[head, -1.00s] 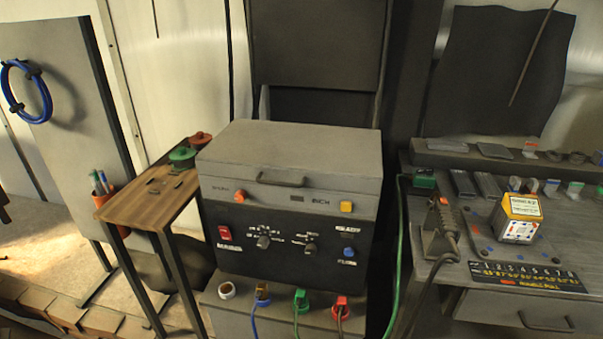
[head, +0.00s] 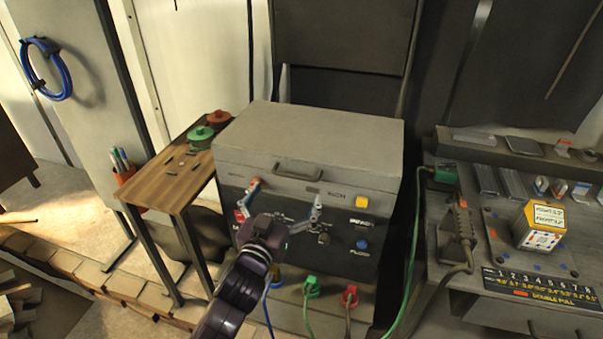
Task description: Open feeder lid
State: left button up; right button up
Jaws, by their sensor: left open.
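The feeder is a dark box with a grey lid (head: 315,135) on top, in the middle of the head view. The lid is shut and has a dark handle (head: 297,172) on its front edge. The front panel (head: 345,238) carries a yellow button, a blue knob and other controls, some hidden behind my gripper. My left gripper (head: 284,192) reaches up from below, fingers spread wide and empty. In the picture its fingertips lie just below and either side of the handle; I cannot tell how far in front of the panel they are. My right gripper is not in view.
A small wooden side table (head: 172,170) with green and red spools stands left of the feeder. On the right, a workbench (head: 468,255) holds a yellow-and-white box (head: 540,225) and tools. Coloured cables hang below the feeder and along its right side.

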aim_at(295, 177)
pick_arm(q)
jog(key=x, duration=0.6)
jog(key=shift+w+p, duration=0.3)
jog(key=shift+w, duration=0.05)
jog(key=shift+c, duration=0.6)
